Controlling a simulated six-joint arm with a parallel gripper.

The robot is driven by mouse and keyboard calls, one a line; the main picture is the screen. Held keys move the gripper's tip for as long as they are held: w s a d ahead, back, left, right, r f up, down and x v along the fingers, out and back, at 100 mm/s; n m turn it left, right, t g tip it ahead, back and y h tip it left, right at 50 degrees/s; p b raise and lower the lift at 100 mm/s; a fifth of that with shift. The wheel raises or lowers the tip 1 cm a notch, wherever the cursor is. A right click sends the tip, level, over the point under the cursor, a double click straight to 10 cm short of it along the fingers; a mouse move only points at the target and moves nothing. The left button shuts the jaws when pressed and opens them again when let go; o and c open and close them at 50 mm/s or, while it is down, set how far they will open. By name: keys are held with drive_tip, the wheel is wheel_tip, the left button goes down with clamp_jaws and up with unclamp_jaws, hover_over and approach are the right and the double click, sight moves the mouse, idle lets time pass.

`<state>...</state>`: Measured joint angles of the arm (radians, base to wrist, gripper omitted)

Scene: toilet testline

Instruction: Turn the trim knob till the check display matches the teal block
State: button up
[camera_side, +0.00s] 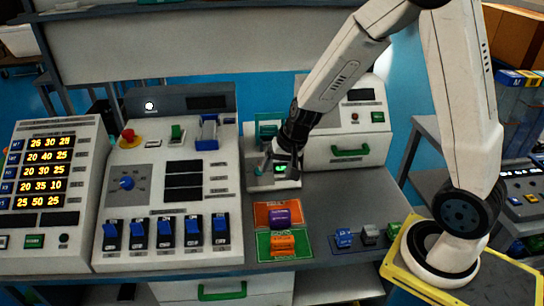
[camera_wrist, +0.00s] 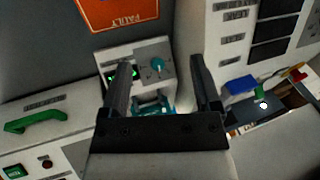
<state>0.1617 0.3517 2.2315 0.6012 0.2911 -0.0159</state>
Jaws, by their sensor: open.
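The teal trim knob (camera_wrist: 158,64) is on a small white unit, with a dial scale around it, in the wrist view. The check display (camera_wrist: 122,73), with green digits too small to read, is left of the knob, partly behind a finger; it glows faintly in the side view (camera_side: 280,168). A teal block (camera_wrist: 152,105) shows partly between the fingers, near my gripper's palm; a teal part also shows behind the unit in the side view (camera_side: 267,128). My gripper (camera_wrist: 161,61) is open, its fingers either side of the knob in the picture. Contact cannot be told.
The main console (camera_side: 165,250) with switches and a blue dial stands left of the unit. Orange (camera_side: 262,215) and green (camera_side: 265,249) mats hold a purple and an orange block. Small blocks (camera_side: 343,238) lie at right. A white cabinet (camera_side: 350,120) stands behind.

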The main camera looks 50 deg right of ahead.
sight(259, 171)
drive_tip(key=w+d+f+m+t, duration=0.1)
drive_tip(key=w+d+f+m, duration=0.4)
drive_tip(key=w+d+m, duration=0.3)
drive_tip(key=shift+w+d+f+t+h, duration=0.3)
drive_tip(key=shift+w+d+f+t, duration=0.1)
drive_tip(key=shift+w, duration=0.15)
drive_tip(key=shift+x, duration=3.85)
drive_tip(key=shift+a, duration=0.1)
clamp_jaws()
